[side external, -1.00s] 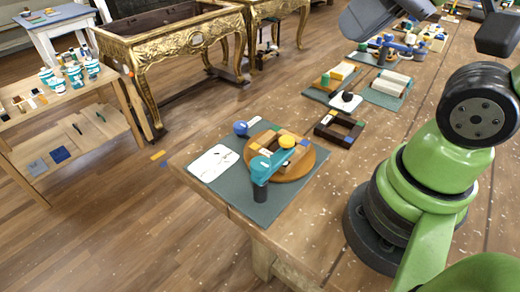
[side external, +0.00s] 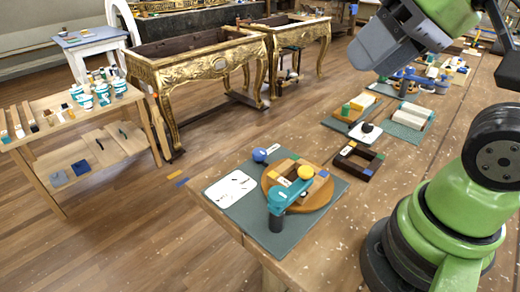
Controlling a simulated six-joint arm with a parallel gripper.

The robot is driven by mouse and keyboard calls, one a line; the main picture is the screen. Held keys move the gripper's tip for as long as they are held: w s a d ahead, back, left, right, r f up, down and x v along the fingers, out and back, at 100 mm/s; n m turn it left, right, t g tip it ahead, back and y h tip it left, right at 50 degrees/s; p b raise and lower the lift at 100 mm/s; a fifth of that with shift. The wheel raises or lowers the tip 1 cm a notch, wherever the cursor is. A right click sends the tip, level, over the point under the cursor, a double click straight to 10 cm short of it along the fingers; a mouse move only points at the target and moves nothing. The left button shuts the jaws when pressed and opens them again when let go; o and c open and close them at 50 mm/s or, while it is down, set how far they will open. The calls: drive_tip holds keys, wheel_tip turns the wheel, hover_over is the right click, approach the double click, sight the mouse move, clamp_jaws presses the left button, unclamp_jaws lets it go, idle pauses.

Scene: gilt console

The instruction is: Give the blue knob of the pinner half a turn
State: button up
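The pinner, a teal clamp-like tool (side external: 283,197) with a dark lower post, stands at the near edge of a round wooden board in the side external view. A yellow knob (side external: 305,172) sits at the far end of its teal arm. A blue round knob (side external: 260,155) shows at the board's back left; I cannot tell how it joins the pinner. A wooden frame of blocks (side external: 292,182) lies on the board, partly hidden by the teal arm. My grey gripper end (side external: 385,48) is high at the top right, well away from the pinner. Its fingers are not clear.
The round board (side external: 318,203) rests on a grey-green mat (side external: 247,212) with a white card (side external: 230,188). A dark square frame (side external: 358,160) lies to the right. Behind it are a white card with a dark object (side external: 365,131) and more mats with blocks.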

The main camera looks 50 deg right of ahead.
drive_tip(key=shift+o, duration=1.4)
drive_tip(key=w+d+n+g, duration=0.1)
drive_tip(key=w+n+g, duration=0.1)
drive_tip(key=w+n, duration=0.2)
drive_tip(key=w, duration=0.3)
drive_tip(key=shift+w+n+h, duration=0.3)
drive_tip(key=shift+w+n, duration=0.1)
drive_tip(key=n+g+h, duration=0.1)
drive_tip(key=n+g, duration=0.4)
drive_tip(key=n, duration=0.9)
hover_over(260, 151)
wheel_tip(260, 151, down, 20)
drive_tip(key=shift+f, duration=0.1)
wheel_tip(260, 151, down, 9)
drive_tip(key=shift+a+r, duration=0.1)
drive_tip(key=shift+c, duration=0.3)
drive_tip(key=c, duration=0.9)
